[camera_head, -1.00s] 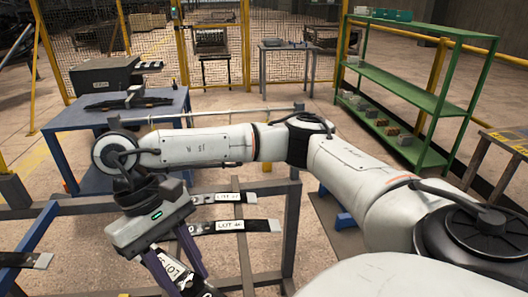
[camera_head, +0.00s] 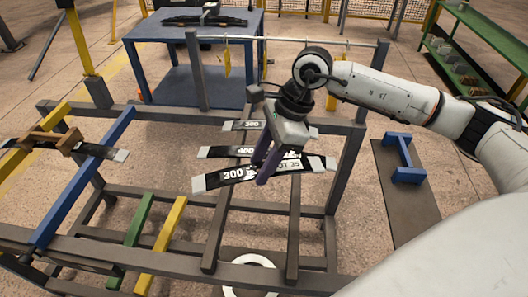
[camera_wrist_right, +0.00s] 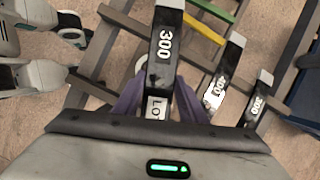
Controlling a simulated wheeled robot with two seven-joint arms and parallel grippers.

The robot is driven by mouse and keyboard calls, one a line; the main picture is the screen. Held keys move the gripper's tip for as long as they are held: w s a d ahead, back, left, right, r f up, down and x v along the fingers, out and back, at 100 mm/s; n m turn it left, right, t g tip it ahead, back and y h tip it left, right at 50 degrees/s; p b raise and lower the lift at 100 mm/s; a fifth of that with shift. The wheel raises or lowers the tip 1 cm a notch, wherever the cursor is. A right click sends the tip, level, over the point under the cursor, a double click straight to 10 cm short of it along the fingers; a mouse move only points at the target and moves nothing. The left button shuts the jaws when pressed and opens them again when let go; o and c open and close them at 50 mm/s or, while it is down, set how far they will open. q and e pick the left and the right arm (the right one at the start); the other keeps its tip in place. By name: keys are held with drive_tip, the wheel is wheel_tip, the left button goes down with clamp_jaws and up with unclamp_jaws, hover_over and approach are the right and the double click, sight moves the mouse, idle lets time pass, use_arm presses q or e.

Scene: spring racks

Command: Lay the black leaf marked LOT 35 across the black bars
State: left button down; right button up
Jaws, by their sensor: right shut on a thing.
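The black leaf (camera_head: 210,182) with pale ends, marked 300 and LOT 35, is in my right gripper (camera_head: 263,178). The purple fingers are shut on its middle, hiding part of the marking. The leaf spans left to right over the two black bars (camera_head: 216,228) (camera_head: 293,225), in front of two other leaves. I cannot tell whether it touches the bars. My left gripper is not in view.
A leaf marked 400 (camera_head: 213,152) and a shorter one marked 300 (camera_head: 237,126) lie across the black bars behind. Green (camera_head: 130,240) and yellow (camera_head: 163,240) bars stand left. A leaf with a brown block (camera_head: 45,141) spans the left bars. A blue table (camera_head: 170,37) stands behind.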

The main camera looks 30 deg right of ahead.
drive_tip(key=m, duration=0.1)
drive_tip(key=w+d+m+t, duration=0.1)
drive_tip(key=m, duration=0.1)
drive_tip(key=shift+w+d+r+m+h, duration=0.2)
drive_tip(key=shift+w+r+m+h, duration=0.1)
drive_tip(key=shift+w+m+h, duration=0.1)
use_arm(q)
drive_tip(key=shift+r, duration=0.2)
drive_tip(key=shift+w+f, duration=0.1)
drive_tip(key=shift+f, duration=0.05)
